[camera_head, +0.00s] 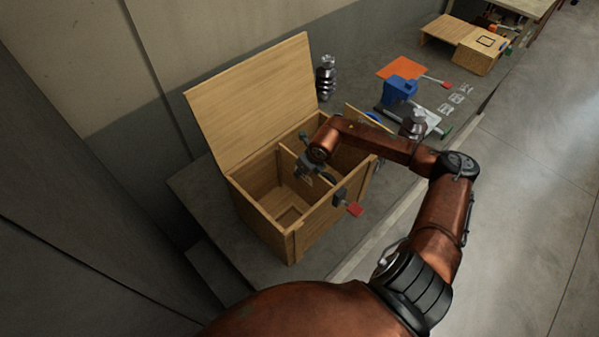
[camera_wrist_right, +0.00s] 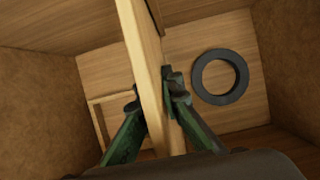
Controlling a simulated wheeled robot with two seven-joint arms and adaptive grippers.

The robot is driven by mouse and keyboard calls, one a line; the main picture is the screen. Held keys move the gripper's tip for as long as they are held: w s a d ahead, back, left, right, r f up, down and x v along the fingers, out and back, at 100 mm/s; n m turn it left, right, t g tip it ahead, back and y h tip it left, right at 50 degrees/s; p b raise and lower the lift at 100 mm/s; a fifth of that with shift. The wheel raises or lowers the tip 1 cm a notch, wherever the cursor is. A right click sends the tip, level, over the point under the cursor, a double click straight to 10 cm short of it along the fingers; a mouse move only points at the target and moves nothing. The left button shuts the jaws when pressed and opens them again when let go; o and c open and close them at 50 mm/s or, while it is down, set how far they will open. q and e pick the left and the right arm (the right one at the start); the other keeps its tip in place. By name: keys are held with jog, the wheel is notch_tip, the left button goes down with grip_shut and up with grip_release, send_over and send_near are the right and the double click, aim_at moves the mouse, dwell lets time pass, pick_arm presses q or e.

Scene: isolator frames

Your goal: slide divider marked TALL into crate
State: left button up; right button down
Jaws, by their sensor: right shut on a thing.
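The wooden crate (camera_head: 258,222) stands on the grey bench with its lid (camera_head: 255,100) raised at the back. My right gripper (camera_head: 310,166) reaches down into the crate's opening. In the right wrist view my right gripper (camera_wrist_right: 154,88) is shut on a pale wooden divider (camera_wrist_right: 150,60), one finger on each face. The divider (camera_head: 287,163) is upright inside the crate, between a left and a right space. No TALL mark is legible, and I cannot tell whether its lower edge rests on the floor. My left gripper is not in view.
A dark ring (camera_wrist_right: 220,77) lies right of the divider, and a wooden frame (camera_wrist_right: 100,120) lies left of it. A red-handled clamp (camera_head: 352,208) sits on the crate's front wall. A blue vise-like object (camera_head: 399,89) and an orange sheet (camera_head: 402,67) are behind right.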

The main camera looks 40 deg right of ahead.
jog(key=shift+f+b, duration=0.8)
jog(key=shift+f, duration=0.4)
jog(key=c, duration=2)
grip_release()
jog(key=shift+c, duration=0.2)
jog(key=v, duration=1.1)
jog(key=shift+s+r, duration=0.15)
jog(key=shift+r, duration=0.3)
